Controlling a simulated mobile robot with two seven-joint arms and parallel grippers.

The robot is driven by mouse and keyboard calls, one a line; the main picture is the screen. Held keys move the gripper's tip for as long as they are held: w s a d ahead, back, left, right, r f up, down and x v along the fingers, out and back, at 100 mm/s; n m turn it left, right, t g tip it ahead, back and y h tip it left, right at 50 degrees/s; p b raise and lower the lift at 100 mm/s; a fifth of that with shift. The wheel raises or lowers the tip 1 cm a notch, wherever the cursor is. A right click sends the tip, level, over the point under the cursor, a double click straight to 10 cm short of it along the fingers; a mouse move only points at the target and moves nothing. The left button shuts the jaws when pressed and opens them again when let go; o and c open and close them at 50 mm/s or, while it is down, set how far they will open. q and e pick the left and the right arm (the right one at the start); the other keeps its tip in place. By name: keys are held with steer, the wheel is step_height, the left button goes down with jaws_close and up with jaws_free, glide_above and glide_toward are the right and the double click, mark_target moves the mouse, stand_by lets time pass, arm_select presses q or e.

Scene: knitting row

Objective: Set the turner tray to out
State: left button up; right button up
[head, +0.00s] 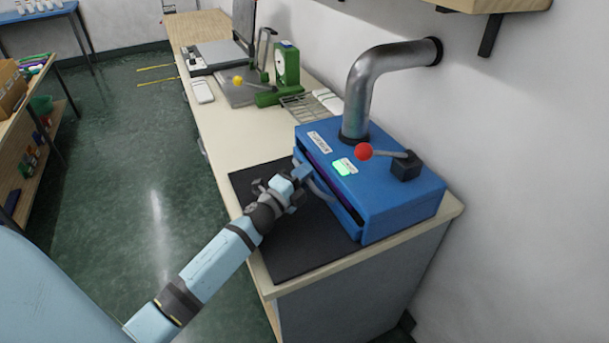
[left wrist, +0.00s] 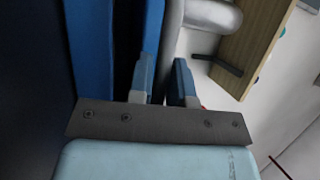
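The turner is a blue box (head: 400,205) at the near end of the bench, with a dark slot along its left front side. A grey bar handle (head: 321,191) runs along that side; how far the tray stands out I cannot tell. My left gripper (head: 302,172) is at the handle's far part. In the left wrist view, its two blue fingertips (left wrist: 163,82) stand on either side of the grey handle (left wrist: 174,35) and appear closed on it. Blue panels (left wrist: 92,50) with a dark gap lie beside it. My right gripper is not in view.
A red-knobbed lever (head: 364,152) and a green light (head: 342,168) are on the box top. A metal duct (head: 365,85) rises to the wall. A dark mat (head: 285,250) lies in front. A green press (head: 287,68) stands farther back.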

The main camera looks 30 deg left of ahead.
arm_select(q)
jaws_close()
steer(key=shift+s+a, duration=0.15)
steer(key=shift+s, duration=0.1)
steer(key=s+a, duration=0.5)
steer(key=s, duration=0.4)
steer(key=s+a+p, duration=0.1)
steer(key=s+a, duration=0.4)
steer(key=s, duration=0.3)
steer(key=shift+s+a, duration=0.25)
steer(key=shift+s, duration=0.1)
